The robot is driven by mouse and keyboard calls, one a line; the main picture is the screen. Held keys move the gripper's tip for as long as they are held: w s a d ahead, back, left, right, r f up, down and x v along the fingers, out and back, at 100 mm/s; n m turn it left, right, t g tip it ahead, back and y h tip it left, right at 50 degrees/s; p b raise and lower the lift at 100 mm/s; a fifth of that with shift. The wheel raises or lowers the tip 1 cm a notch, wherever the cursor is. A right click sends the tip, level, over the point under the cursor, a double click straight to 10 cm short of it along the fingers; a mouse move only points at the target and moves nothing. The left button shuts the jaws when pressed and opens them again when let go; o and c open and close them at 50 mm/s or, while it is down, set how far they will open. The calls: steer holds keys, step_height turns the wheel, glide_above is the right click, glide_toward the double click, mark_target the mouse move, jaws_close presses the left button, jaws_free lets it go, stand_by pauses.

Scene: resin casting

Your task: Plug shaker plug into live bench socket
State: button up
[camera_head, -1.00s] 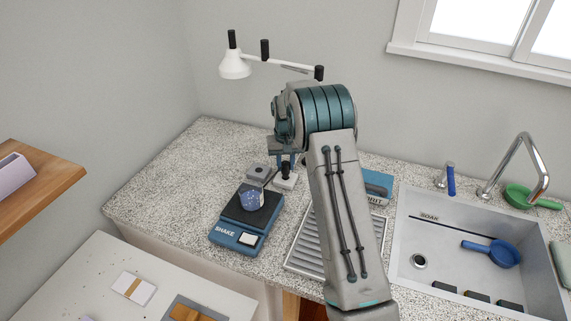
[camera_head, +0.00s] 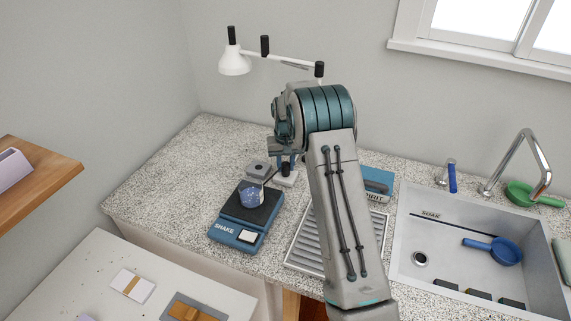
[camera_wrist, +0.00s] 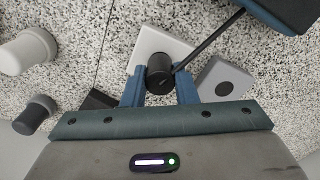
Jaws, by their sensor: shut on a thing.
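My gripper (camera_wrist: 160,90) is shut on the black shaker plug (camera_wrist: 159,72), with one blue finger on each side. In the head view, my gripper (camera_head: 286,163) points down at the back of the counter, and the plug is small and partly hidden there. A white socket block (camera_wrist: 172,42) lies directly behind the plug in the wrist view. I cannot tell whether the plug is seated in it. A grey block with a dark round spot (camera_wrist: 228,77) sits beside it. A black cord runs from the plug toward the blue shaker (camera_head: 233,235), marked SHAKE. Which block is live does not show.
A patterned blue cup (camera_head: 251,197) stands on the shaker. A ribbed drainer (camera_head: 304,245) and the sink (camera_head: 405,235) lie to the right. A white lamp (camera_head: 234,62) stands behind. The counter left of the shaker is clear.

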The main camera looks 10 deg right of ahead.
steer(key=shift+f, duration=0.25)
steer(key=shift+c, duration=0.4)
steer(key=o, duration=1.1)
steer(key=shift+c, duration=0.2)
